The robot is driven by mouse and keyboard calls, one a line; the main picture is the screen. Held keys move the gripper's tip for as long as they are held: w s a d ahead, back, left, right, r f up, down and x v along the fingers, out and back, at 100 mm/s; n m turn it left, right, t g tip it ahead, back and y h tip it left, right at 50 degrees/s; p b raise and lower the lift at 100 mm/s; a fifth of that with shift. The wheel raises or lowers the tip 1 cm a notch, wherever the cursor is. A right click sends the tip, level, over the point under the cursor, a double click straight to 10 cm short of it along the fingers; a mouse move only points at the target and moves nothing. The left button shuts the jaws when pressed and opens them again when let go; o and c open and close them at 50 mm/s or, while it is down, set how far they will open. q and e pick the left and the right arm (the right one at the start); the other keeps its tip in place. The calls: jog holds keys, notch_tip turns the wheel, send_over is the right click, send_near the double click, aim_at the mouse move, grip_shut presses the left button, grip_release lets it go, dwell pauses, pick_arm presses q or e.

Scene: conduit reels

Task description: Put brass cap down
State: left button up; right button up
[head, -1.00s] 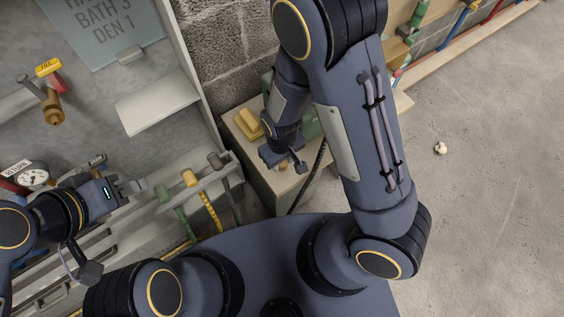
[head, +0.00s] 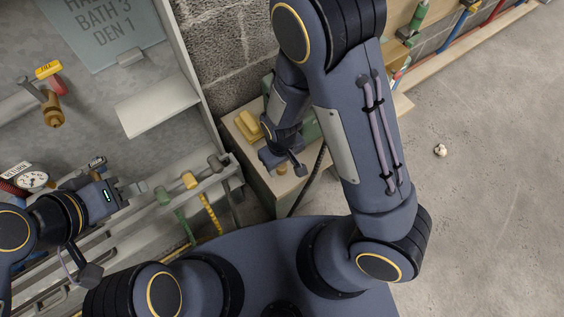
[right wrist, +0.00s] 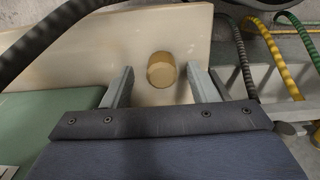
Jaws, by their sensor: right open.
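The brass cap (right wrist: 161,70) stands on a pale wooden bench top (right wrist: 190,30) in the right wrist view. My right gripper (right wrist: 160,78) is open, with one finger on each side of the cap and a visible gap at both. In the head view the cap (head: 282,170) shows only in part below my right gripper (head: 286,163), which hides the rest. My left gripper (head: 135,188) is at the left, by the grey rail with hanging hoses, far from the cap. Whether its fingers are apart is too small to tell.
A yellow block (head: 248,125) lies on the same bench top. A green case (right wrist: 50,125) lies beside the cap at the left in the right wrist view. A grey rail (right wrist: 255,82) with green and yellow hoses (head: 208,212) runs along the bench's side. A dark cable hangs near my right gripper.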

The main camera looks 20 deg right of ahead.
jog(key=s+d+r+m+t+y+p, duration=0.1)
jog(key=s+d+r+m+y+p, duration=0.15)
jog(key=r, duration=0.95)
jog(key=s+d+r+m+t+y+p, duration=0.15)
jog(key=d+r, duration=0.25)
jog(key=r, duration=0.8)
jog(key=s+d+r+m+t, duration=0.1)
jog(key=s+d+r+t, duration=0.2)
jog(key=s+d+r, duration=0.1)
jog(key=shift+s+d+r+m, duration=0.2)
jog(key=shift+s+r+m, duration=0.2)
jog(key=shift+s+r, duration=0.55)
jog(key=shift+s+f, duration=0.15)
jog(key=shift+s, duration=0.1)
